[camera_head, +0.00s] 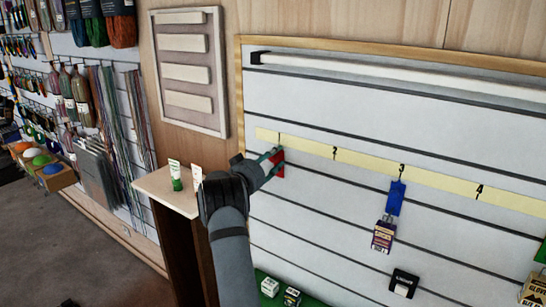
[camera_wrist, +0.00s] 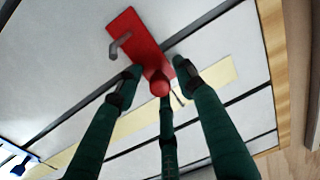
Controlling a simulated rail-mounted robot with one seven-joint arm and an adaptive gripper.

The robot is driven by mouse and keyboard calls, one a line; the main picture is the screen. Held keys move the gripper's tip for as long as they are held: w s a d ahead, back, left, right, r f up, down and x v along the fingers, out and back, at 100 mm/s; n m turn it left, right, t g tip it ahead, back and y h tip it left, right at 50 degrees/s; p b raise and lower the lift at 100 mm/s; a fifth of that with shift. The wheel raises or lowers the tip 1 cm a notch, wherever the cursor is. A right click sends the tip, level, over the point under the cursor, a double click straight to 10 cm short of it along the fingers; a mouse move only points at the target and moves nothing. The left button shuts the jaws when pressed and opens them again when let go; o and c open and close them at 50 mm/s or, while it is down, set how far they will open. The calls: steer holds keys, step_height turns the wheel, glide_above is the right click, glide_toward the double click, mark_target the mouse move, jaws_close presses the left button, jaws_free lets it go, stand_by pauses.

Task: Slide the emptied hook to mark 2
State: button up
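A red hook (camera_wrist: 134,36) with a plate, a round red knob and a bare grey peg is on the slatted wall, and nothing hangs on its peg. In the head view the red hook (camera_head: 279,171) sits just below mark 1 on the yellow strip (camera_head: 305,145). Mark 2 (camera_head: 334,153) is to its right, with bare wall below it. My gripper (camera_head: 270,160) is at the red hook. In the wrist view its fingers (camera_wrist: 157,70) are around the knob end, close to both sides of the plate. Whether they press on it I cannot tell.
A blue hook (camera_head: 396,198) with a hanging package (camera_head: 383,235) is below mark 3. A black item (camera_head: 404,283) is lower on the wall. A small ledge (camera_head: 165,190) with two tubes (camera_head: 175,175) stands left of my arm. A white rail (camera_head: 400,75) runs above the strip.

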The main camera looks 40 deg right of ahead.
steer(key=shift+a, duration=0.1)
steer(key=shift+c, duration=0.2)
jaws_close()
stand_by(0.6)
